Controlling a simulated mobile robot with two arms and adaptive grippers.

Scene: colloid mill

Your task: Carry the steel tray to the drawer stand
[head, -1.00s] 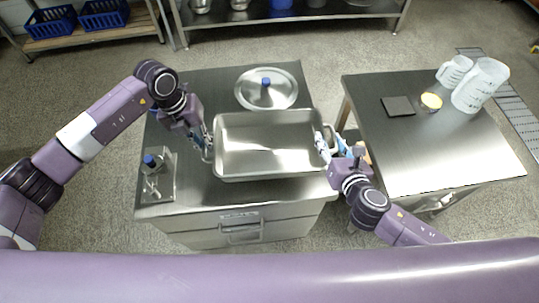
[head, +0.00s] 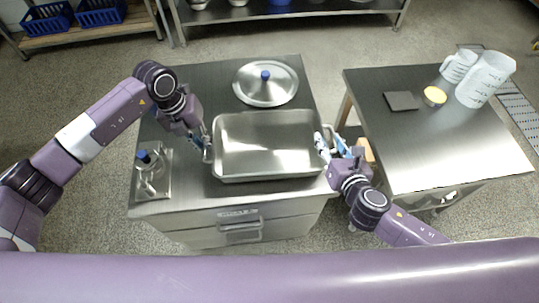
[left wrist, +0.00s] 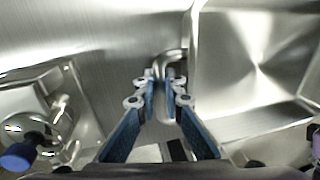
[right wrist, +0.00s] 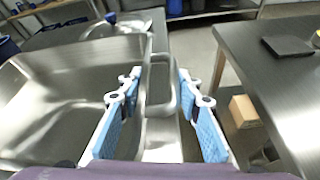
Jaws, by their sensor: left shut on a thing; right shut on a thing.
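The steel tray (head: 268,147) is a wide, empty rectangular pan, level above the steel-topped stand (head: 210,90) with a drawer front (head: 240,226). I cannot tell whether it touches the top. My left gripper (head: 208,146) is shut on the tray's left handle, which shows between its fingers in the left wrist view (left wrist: 163,82). My right gripper (head: 328,140) is shut on the right handle, seen as a steel loop in the right wrist view (right wrist: 160,85).
A round lid (head: 265,84) with a blue knob lies behind the tray. A small steel piece with a blue knob (head: 152,178) sits at the left. A second table (head: 440,150) at the right holds clear jugs (head: 484,80), a dark square plate (head: 401,101) and a yellow-topped cup (head: 434,96).

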